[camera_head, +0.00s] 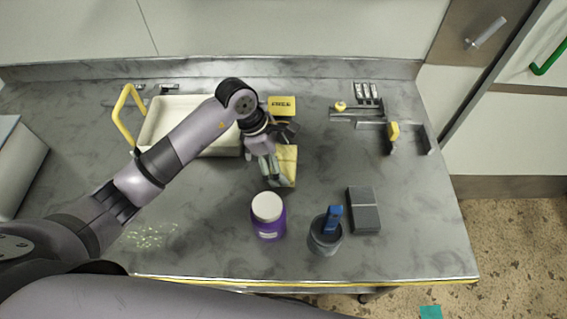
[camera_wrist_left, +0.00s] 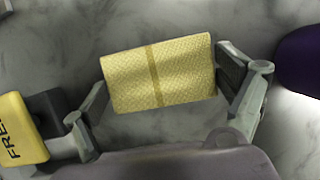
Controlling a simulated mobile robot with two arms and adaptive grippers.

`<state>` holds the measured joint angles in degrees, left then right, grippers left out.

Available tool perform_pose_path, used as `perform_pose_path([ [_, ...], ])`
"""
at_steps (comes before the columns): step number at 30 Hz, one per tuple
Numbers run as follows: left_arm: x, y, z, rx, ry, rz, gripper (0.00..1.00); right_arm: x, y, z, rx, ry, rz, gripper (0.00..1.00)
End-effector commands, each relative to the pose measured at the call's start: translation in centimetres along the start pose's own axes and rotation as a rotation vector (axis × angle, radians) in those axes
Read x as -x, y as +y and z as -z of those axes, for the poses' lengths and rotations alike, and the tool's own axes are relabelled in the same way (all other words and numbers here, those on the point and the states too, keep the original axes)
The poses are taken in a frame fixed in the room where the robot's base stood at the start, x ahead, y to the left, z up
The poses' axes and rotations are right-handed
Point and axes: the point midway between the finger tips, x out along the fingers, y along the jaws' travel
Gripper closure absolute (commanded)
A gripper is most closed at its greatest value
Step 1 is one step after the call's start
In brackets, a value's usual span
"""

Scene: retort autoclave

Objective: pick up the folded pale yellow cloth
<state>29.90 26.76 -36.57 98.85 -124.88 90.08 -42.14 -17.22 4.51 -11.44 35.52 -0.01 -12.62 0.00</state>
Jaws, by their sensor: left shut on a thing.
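The folded pale yellow cloth (camera_head: 289,158) is on the grey marbled worktop near the middle in the head view, partly hidden by my left gripper (camera_head: 272,166). In the left wrist view the cloth (camera_wrist_left: 160,78) shows as a patterned block with a darker band across its middle. The fingers of my left gripper (camera_wrist_left: 163,84) are at its two short ends, shut on it. I cannot tell whether the cloth touches the worktop. My right gripper is not in view.
A purple jar with a white lid (camera_head: 268,214) stands close in front of the cloth. A yellow box (camera_head: 282,105) is behind it, and a white tray (camera_head: 160,122) is at back left. A dark cup (camera_head: 325,240) and grey box (camera_head: 364,212) stand to the right.

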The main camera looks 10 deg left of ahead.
Motion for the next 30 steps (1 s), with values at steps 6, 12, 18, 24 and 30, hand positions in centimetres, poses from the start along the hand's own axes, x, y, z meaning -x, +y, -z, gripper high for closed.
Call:
perform_pose_path([
  [6,0.0,0.0,0.0,0.0,0.0,-0.001,0.32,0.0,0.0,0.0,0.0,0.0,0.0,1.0],
  [12,0.4,0.1,-0.1,-0.001,0.0,-0.002,0.32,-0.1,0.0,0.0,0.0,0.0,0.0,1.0],
  [18,2.4,0.1,-1.0,-0.003,0.0,-0.005,0.32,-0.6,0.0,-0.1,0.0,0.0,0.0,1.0],
  [24,6.7,0.2,-2.8,-0.005,-0.001,-0.009,0.32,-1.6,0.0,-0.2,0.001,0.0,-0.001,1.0],
  [30,11.8,0.2,-4.9,-0.004,-0.001,-0.008,0.32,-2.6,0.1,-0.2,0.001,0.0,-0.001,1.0],
])
